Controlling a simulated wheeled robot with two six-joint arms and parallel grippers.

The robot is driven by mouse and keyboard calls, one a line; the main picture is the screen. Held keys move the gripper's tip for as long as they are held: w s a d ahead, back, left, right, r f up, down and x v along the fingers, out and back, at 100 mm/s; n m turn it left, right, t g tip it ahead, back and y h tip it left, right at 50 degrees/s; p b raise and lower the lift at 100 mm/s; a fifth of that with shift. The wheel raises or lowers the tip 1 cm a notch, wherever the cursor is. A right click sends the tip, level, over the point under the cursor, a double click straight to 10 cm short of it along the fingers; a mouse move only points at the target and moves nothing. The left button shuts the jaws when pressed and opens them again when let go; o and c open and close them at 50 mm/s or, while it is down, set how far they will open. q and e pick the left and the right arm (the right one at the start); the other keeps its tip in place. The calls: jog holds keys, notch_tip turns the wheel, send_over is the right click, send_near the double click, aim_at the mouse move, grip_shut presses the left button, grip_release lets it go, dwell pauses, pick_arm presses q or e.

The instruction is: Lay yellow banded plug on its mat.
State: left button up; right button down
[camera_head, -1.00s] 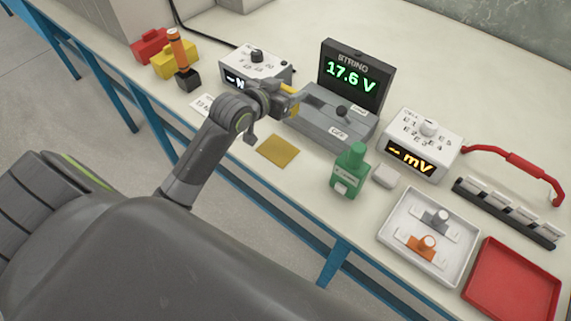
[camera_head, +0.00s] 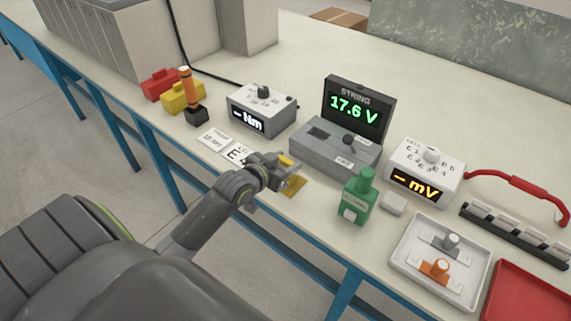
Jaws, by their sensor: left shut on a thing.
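The yellow banded plug (camera_head: 286,161) shows as a small yellow piece at the jaws of my left gripper (camera_head: 288,173). The gripper is shut on it, and the jaws hide most of the plug and any band. The mat (camera_head: 296,187), a flat mustard-yellow square, lies on the bench just under and in front of the gripper, partly covered by it. I cannot tell whether the plug touches the mat. My right gripper is not in view.
Behind the gripper stands the grey tester with its STRING display (camera_head: 354,108). The Nm meter (camera_head: 262,110) is behind left. A green bottle-like tool (camera_head: 357,200) stands to the right, near a white tray (camera_head: 402,270). Printed cards (camera_head: 214,140) lie to the left.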

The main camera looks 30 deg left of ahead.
pick_arm(q)
jog(key=shift+f, duration=0.35)
jog(key=shift+f, duration=0.15)
jog(key=o, duration=1)
jog(key=shift+s+r, duration=0.2)
jog(key=v, duration=1.1)
jog(key=shift+s, duration=0.3)
jog(key=shift+a+r, duration=0.1)
jog(key=shift+r, duration=0.05)
